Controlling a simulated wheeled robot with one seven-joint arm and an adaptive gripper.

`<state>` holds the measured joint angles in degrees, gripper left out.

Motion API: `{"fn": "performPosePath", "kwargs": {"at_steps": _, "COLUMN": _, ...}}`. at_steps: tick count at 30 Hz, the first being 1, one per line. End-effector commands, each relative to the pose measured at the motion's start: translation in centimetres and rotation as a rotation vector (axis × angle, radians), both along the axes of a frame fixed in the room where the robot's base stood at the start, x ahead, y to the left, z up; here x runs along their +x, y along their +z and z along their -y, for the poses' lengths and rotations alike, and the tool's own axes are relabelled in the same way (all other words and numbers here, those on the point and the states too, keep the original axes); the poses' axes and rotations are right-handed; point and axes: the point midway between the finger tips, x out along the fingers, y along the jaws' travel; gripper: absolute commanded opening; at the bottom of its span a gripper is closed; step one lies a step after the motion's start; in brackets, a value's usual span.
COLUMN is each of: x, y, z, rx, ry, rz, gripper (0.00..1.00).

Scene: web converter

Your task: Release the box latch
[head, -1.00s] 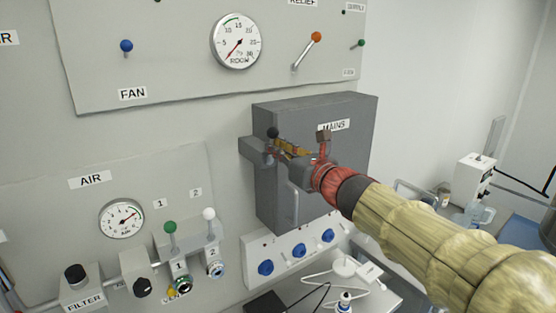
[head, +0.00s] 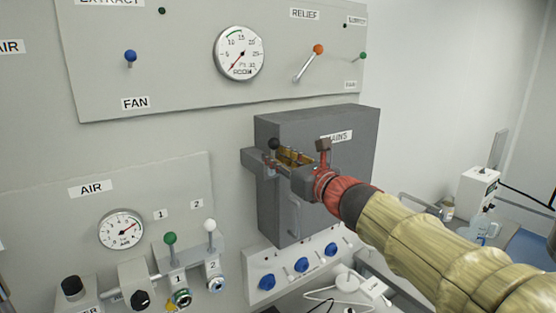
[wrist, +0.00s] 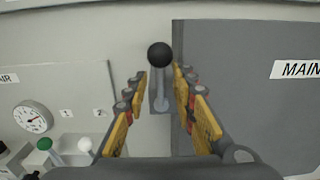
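The grey box labelled MAINS (head: 340,180) is mounted on the wall panel. A lever with a black ball knob (head: 274,143) stands at the box's left edge, beside a grey bracket (head: 252,160). In the wrist view the black knob (wrist: 161,55) sits on a grey stem in front of the box's left edge. My gripper (head: 284,160) is at the box's front left, close to the lever. In the wrist view my gripper (wrist: 160,80) is open, its yellow-padded fingers on either side of the lever. Gaps show on both sides, so it appears not to grip the lever.
A vertical handle (head: 295,215) is on the box front, below my gripper. Green (head: 169,239) and white (head: 210,226) knobbed levers stand at lower left. A cluttered bench (head: 375,290) is at lower right.

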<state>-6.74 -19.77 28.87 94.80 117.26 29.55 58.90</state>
Motion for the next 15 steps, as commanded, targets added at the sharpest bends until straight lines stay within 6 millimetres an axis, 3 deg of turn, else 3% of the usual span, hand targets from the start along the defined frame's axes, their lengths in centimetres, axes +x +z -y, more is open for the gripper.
{"fn": "performPosePath", "kwargs": {"at_steps": 8, "x": -0.4, "y": -0.1, "z": 0.3, "rx": 0.000, "ry": -0.001, "rz": -0.002, "gripper": 0.26}}
{"fn": "performPosePath", "kwargs": {"at_steps": 15, "x": -3.7, "y": -0.1, "z": 2.5, "rx": 0.000, "ry": -0.003, "rz": 0.000, "gripper": 0.26}}
